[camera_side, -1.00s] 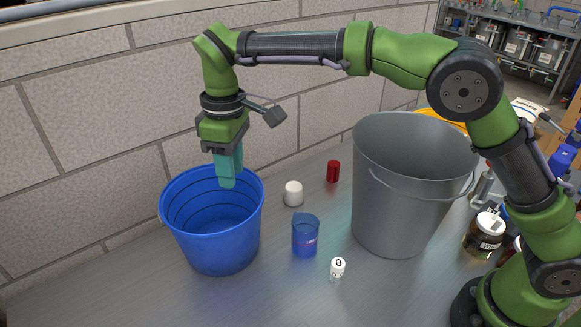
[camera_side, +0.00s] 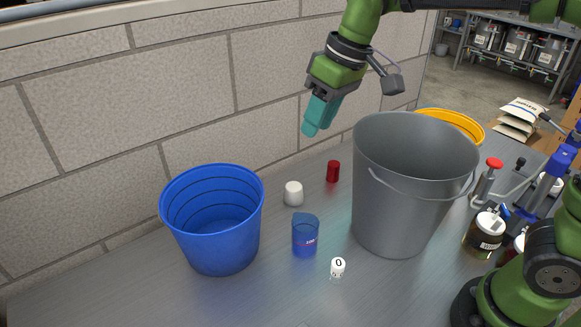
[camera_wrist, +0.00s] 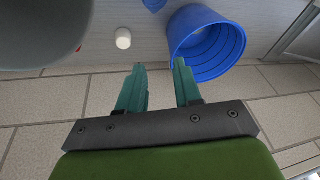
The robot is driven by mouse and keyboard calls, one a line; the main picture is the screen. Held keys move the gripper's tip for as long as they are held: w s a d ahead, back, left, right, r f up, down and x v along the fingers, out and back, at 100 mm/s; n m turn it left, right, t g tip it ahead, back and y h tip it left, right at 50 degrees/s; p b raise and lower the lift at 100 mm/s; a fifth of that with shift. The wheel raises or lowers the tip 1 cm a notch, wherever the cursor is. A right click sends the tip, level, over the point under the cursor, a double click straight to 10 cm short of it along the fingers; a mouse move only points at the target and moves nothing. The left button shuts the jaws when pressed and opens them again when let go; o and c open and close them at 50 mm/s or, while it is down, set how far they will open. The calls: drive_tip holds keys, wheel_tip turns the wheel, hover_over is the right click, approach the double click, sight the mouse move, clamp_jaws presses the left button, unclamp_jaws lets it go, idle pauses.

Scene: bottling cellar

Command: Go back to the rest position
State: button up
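My gripper (camera_side: 311,130) hangs in the air, tilted, above the table's back edge. It is left of the grey bucket's rim and up and right of the blue bucket (camera_side: 214,256). In the wrist view its two teal fingers (camera_wrist: 159,68) stand apart with nothing between them. The blue bucket also shows in the wrist view (camera_wrist: 206,70), beyond the right finger.
A tall grey bucket (camera_side: 395,215) stands right of centre. Between the buckets are a white cup-like piece (camera_side: 293,194), a red cylinder (camera_side: 333,171), a blue beaker (camera_side: 305,240) and a small white piece marked 0 (camera_side: 338,266). A brick wall (camera_side: 110,130) runs behind. Jars (camera_side: 486,236) crowd the right.

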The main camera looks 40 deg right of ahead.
drive_tip(key=s+d+m, duration=0.1)
drive_tip(key=s+d, duration=0.1)
drive_tip(key=s+d+m+t, duration=0.1)
drive_tip(key=s+d, duration=0.1)
drive_tip(key=s, duration=0.1)
drive_tip(key=s+d+m+t, duration=0.1)
drive_tip(key=s, duration=0.1)
drive_tip(key=shift+s+d, duration=0.15)
drive_tip(key=shift+d, duration=0.25)
drive_tip(key=s+d+f+m+t, duration=0.3)
drive_tip(key=s+d+f+m, duration=0.1)
drive_tip(key=s, duration=0.3)
drive_tip(key=w+a+r+n+g, duration=0.4)
drive_tip(key=w+a+n, duration=0.15)
drive_tip(key=w, duration=0.45)
drive_tip(key=w+a+f+n+g+h, duration=0.1)
drive_tip(key=w+a+f+n+g, duration=0.2)
drive_tip(key=w+a, duration=0.45)
drive_tip(key=w+a+f+n+g+h, duration=0.1)
drive_tip(key=w+a+f+n, duration=0.4)
drive_tip(key=a, duration=0.6)
wheel_tip(320, 180, down, 13)
drive_tip(key=s+a, duration=0.1)
drive_tip(key=shift+s+r+m, duration=0.2)
drive_tip(key=shift+m, duration=0.25)
